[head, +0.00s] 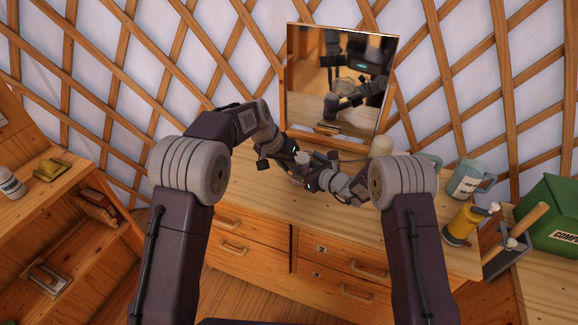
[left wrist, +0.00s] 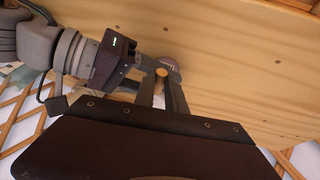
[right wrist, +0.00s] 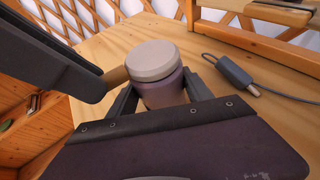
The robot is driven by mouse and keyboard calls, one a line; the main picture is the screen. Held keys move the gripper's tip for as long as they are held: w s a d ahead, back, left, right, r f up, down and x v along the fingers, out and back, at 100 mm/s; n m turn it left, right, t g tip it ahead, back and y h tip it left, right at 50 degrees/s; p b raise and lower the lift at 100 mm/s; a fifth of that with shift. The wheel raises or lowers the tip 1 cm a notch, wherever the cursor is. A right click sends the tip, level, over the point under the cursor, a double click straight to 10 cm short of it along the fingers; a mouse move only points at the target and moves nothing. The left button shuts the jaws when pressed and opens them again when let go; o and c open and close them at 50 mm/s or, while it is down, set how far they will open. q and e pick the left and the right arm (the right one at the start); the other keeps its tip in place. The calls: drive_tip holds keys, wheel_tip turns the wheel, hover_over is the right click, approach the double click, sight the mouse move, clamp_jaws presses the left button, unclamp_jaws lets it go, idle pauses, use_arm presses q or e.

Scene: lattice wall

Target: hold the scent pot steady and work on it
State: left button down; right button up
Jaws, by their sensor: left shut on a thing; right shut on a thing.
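The scent pot (right wrist: 160,88) is a dull purple jar with a pale grey lid (right wrist: 152,60). It stands upright above the wooden top in the right wrist view. My right gripper (right wrist: 165,98) is shut on its body, one finger on each side. A tan wooden handle (right wrist: 115,77) reaches to the pot's left side. My left gripper (left wrist: 164,82) is shut on this handle, whose round end (left wrist: 162,72) shows between the fingers in the left wrist view. In the head view the grippers meet above the counter and mostly hide the pot.
A grey cable plug (right wrist: 232,73) lies near the pot. Shelves (head: 40,205) stand at left.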

use_arm(q)
drive_tip(key=shift+s+d+n+t+y, duration=0.25)
drive_tip(key=shift+d+n, duration=0.25)
drive_tip(key=shift+n, duration=0.3)
drive_tip(key=shift+w, duration=0.1)
drive_tip(key=c, duration=1.4)
unclamp_jaws()
drive_tip(key=shift+o, duration=0.2)
drive_tip(key=v, duration=1.2)
drive_tip(key=shift+a, duration=0.1)
